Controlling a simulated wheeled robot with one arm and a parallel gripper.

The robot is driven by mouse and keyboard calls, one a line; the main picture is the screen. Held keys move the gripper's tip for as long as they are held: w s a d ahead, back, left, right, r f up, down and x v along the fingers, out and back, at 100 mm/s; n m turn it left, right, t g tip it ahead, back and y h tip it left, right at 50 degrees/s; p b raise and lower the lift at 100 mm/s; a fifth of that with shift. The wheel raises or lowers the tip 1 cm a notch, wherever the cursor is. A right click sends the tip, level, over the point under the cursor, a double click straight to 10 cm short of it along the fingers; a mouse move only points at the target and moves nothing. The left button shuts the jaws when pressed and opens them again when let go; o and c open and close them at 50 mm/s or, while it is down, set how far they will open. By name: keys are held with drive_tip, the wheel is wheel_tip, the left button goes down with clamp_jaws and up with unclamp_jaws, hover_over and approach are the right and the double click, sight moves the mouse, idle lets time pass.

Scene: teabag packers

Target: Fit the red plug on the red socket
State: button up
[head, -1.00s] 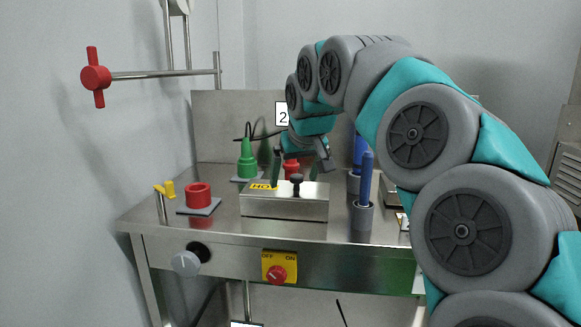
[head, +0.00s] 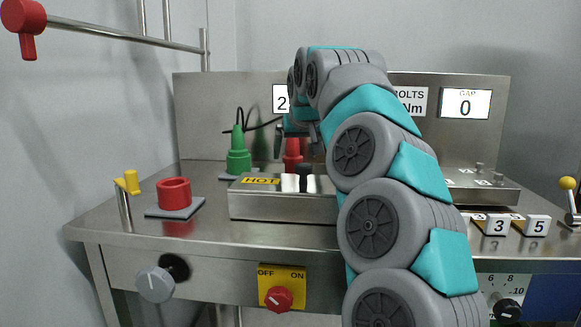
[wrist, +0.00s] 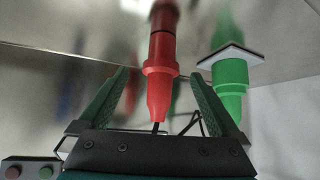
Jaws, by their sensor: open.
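The red socket (head: 173,193) is a short open red ring on a grey plate at the left of the steel table. The red plug (head: 292,153) stands behind the low HOT box, partly hidden by it and by my arm. In the wrist view the red plug (wrist: 160,85) is tapered, with a dark cable at its narrow end. My gripper (wrist: 160,73) is open, with one green finger on each side of the plug. I see gaps between plug and fingers. In the head view my gripper (head: 296,130) is small and mostly hidden by my arm.
A green plug (head: 238,153) stands on a plate behind the HOT box (head: 280,206); it also shows in the wrist view (wrist: 230,85). A yellow-topped post (head: 125,205) stands left of the red socket. A red-ended rail (head: 125,33) runs above the left side.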

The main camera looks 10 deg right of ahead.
sight(291, 163)
drive_tip(key=shift+x, duration=3.55)
drive_tip(key=shift+a, duration=0.1)
drive_tip(key=shift+c, duration=0.3)
drive_tip(key=shift+r, duration=0.1)
drive_tip(key=c, duration=1.5)
